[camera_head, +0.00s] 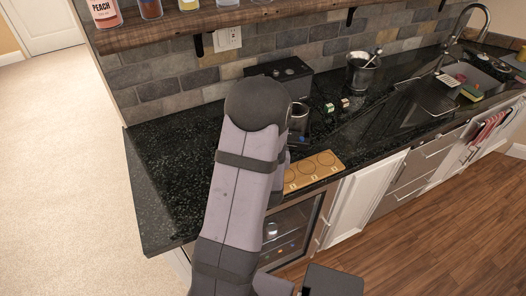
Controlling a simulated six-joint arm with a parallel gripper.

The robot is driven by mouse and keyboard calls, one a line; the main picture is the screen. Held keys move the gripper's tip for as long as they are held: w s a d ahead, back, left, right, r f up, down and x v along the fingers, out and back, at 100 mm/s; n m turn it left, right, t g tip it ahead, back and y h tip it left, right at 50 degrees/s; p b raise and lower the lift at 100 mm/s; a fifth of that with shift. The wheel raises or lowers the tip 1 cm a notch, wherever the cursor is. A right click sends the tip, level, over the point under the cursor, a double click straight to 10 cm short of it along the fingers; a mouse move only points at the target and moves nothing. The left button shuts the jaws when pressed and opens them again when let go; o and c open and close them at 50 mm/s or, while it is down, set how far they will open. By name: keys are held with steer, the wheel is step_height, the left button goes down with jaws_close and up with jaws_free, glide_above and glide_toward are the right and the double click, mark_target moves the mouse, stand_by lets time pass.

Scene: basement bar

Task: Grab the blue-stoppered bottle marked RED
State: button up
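No bottle with a readable RED label shows. On the wooden shelf at the top left, a bottle of reddish liquid (106,14) has a label reading PEACH. A small blue spot (302,138) shows on the counter just right of my arm, too small to identify. My arm rises through the middle of the picture and hides part of the counter. My gripper cannot be made out.
The black counter (165,180) is bare at its left end. A black appliance (285,75), a dark cup (298,115), a metal bucket (362,72) and small boxes (345,103) stand behind. A wooden board with round recesses (315,168) lies at the front edge.

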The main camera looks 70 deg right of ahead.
steer(key=shift+w+d, duration=0.1)
steer(key=shift+d, duration=0.1)
jaws_close()
steer(key=shift+r, duration=0.2)
